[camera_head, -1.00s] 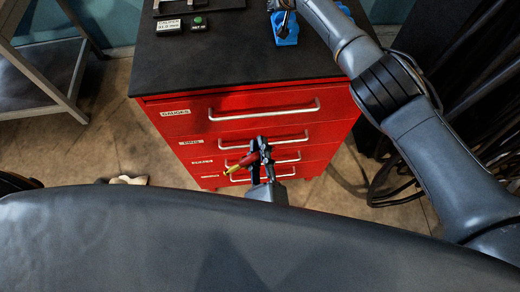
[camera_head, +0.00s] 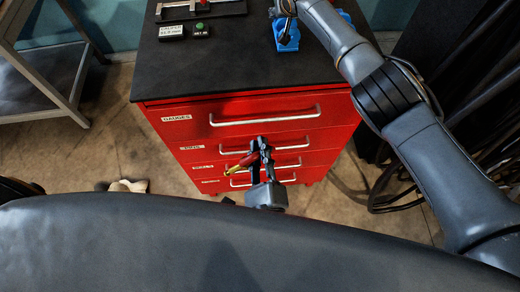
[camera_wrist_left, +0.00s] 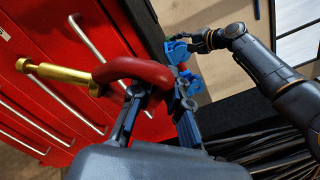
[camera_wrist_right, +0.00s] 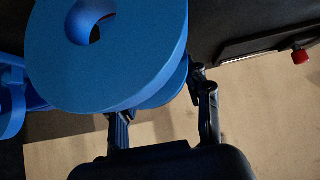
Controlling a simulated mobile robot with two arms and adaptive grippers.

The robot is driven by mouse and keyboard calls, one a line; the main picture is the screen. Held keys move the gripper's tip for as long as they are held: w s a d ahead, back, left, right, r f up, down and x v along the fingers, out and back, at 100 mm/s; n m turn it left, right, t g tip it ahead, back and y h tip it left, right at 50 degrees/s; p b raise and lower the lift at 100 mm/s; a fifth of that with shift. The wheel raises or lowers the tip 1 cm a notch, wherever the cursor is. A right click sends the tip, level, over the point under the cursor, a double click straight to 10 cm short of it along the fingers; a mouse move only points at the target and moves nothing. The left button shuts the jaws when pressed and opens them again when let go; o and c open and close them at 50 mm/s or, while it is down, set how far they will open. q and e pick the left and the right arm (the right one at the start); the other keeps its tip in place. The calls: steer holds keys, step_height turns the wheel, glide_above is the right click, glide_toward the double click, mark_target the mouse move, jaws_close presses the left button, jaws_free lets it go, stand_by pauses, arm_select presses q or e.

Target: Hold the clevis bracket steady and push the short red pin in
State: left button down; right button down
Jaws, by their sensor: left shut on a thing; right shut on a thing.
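The blue clevis bracket (camera_head: 287,36) stands on the black cabinet top, partly hidden by my right arm. My right gripper (camera_head: 285,8) is at its upper part. In the right wrist view the bracket's round lug and open hole (camera_wrist_right: 140,50) fill the top, and my right gripper (camera_wrist_right: 165,105) is shut on the bracket. A pin with a red loop handle (camera_wrist_left: 140,70) and brass shaft (camera_wrist_left: 60,73) is in my left gripper (camera_wrist_left: 158,102), which is shut on the loop. In the head view this pin (camera_head: 235,169) is in front of the drawers, low and apart from the bracket.
The red drawer cabinet (camera_head: 265,107) has silver handles sticking out behind my left gripper. A gauge tray (camera_head: 230,9) and small labelled blocks (camera_head: 171,31) lie at the back left of its top. The top's front middle is clear. A grey metal frame (camera_head: 45,80) stands at left.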

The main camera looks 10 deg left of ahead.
arm_select(q)
steer(key=x, duration=1.5)
steer(key=shift+w, duration=0.3)
stand_by(6.2)
